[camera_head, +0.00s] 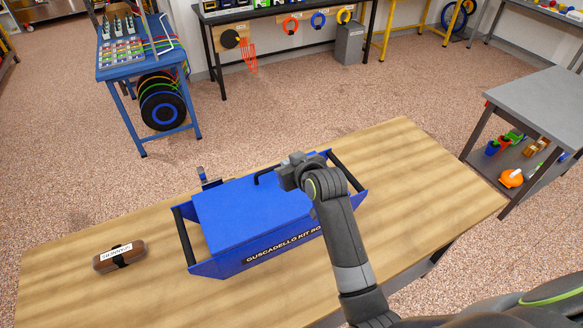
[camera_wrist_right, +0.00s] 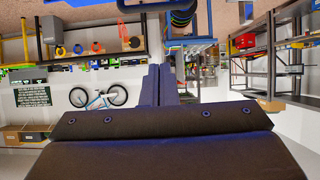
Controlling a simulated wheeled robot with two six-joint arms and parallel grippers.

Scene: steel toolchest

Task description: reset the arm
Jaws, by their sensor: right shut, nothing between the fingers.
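My right arm comes in from the lower right in the head view, and its gripper end (camera_head: 292,173) is over the right part of a closed blue toolchest (camera_head: 235,215). Whether it touches the chest cannot be told. In the right wrist view my right gripper's fingers (camera_wrist_right: 160,78) are together, with nothing between them. The chest stands on a wooden workbench (camera_head: 410,170), with black bars at both ends and a dark handle on its lid, partly hidden by my arm. My left gripper is not in view.
A brown case with a white label (camera_head: 120,257) lies on the bench left of the chest. A small blue and grey thing (camera_head: 207,178) stands behind the chest. A blue trolley (camera_head: 150,70) and a grey shelf table (camera_head: 540,105) stand apart. The bench's right end is clear.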

